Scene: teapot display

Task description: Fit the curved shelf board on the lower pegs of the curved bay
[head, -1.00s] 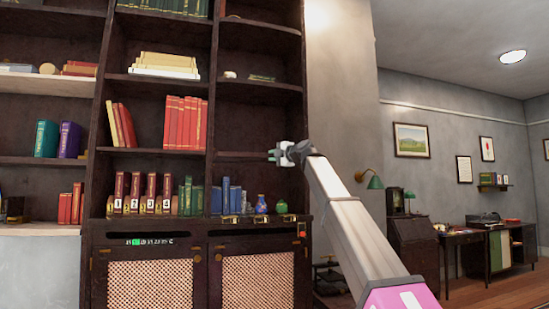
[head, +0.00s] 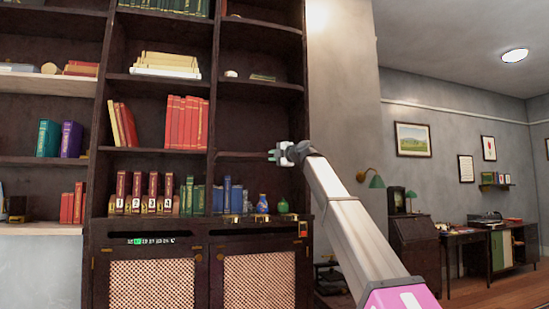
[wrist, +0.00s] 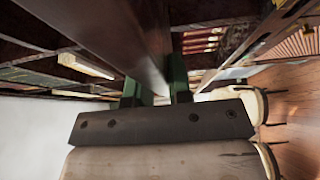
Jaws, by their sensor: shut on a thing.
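The curved shelf board (head: 243,154) is a dark brown board in the right-hand curved bay (head: 258,120) of the bookcase. It looks roughly level, below a fixed curved shelf. My gripper (head: 274,156) is shut on its front edge, toward the bay's right side. In the wrist view the board (wrist: 112,38) runs away from between my gripper's green finger pads (wrist: 158,92). The lower pegs cannot be made out, and I cannot tell whether the board touches them.
Below the board, blue books (head: 227,196), a blue vase (head: 262,203) and a small green pot (head: 283,206) stand on the bookcase ledge. A fixed curved shelf (head: 260,88) is above. The bookcase's right upright and grey wall (head: 340,90) lie right of the bay.

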